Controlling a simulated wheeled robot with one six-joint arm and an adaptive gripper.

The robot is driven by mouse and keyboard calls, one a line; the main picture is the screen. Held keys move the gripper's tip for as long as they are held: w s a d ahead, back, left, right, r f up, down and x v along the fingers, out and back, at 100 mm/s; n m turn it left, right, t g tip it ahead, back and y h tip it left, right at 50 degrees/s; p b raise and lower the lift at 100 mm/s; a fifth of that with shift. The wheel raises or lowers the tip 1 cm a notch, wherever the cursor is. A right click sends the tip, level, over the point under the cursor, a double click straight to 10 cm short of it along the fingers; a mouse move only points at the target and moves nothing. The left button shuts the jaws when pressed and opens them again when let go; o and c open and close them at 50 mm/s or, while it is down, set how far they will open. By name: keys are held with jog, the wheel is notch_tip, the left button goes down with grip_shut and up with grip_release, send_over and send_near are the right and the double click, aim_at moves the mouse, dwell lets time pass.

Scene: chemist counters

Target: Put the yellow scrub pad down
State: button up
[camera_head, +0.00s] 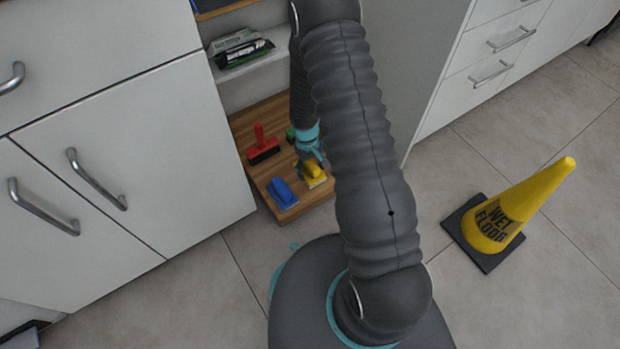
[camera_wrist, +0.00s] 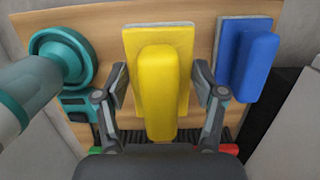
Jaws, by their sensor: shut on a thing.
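The yellow scrub pad (camera_head: 316,173) is over the low wooden board (camera_head: 284,170) in the open cabinet. In the wrist view the yellow pad (camera_wrist: 158,90) sits between the two fingers of my gripper (camera_wrist: 163,95), which is shut on its raised handle part. In the head view my gripper (camera_head: 312,155) reaches down to the board, partly hidden by my arm. The pad is close to the board; I cannot tell whether its underside touches it.
A blue scrub pad (camera_head: 283,193) lies beside the yellow one, near the board's front edge. A red brush (camera_head: 263,150) and a partly hidden green thing (camera_head: 290,134) are farther back. A shelf with a package (camera_head: 240,49) is above. A yellow wet-floor cone (camera_head: 510,210) stands right.

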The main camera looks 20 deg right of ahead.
aim_at(311, 177)
jog(key=shift+f+b, duration=0.3)
jog(key=shift+f, duration=2.15)
jog(key=shift+f, duration=0.15)
jog(key=o, duration=1)
